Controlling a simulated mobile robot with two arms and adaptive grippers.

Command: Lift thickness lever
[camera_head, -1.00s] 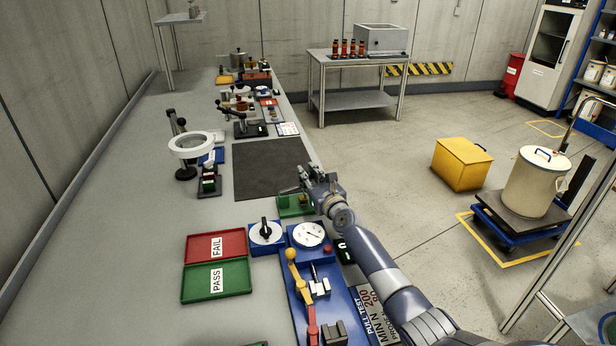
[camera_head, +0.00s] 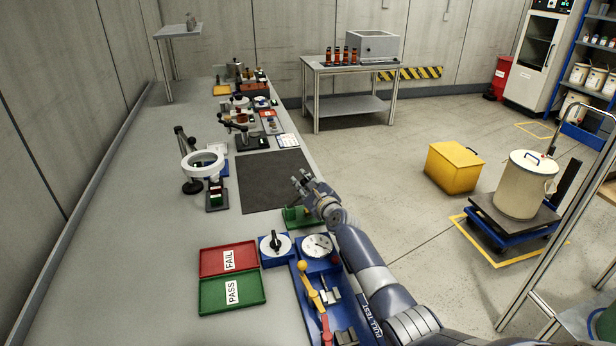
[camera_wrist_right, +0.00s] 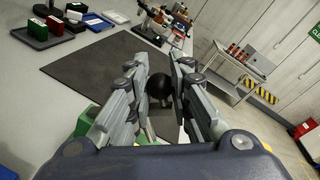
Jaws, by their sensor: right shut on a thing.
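My right gripper (camera_head: 304,184) is over the bench, just beyond a small green base (camera_head: 303,216). In the right wrist view its two fingers (camera_wrist_right: 161,88) stand on either side of a round black knob (camera_wrist_right: 159,90), shut on it. A short light stem shows below the knob. Part of the green base (camera_wrist_right: 87,122) shows at the left behind the finger. My fingers and arm hide most of the lever and its device. My left gripper is not in view.
A blue fixture with a yellow lever (camera_head: 312,292) and a white dial (camera_head: 317,246) is close to my right arm. Red (camera_head: 229,259) and green (camera_head: 232,293) trays lie left of it. A dark mat (camera_head: 268,182) beyond the gripper is clear.

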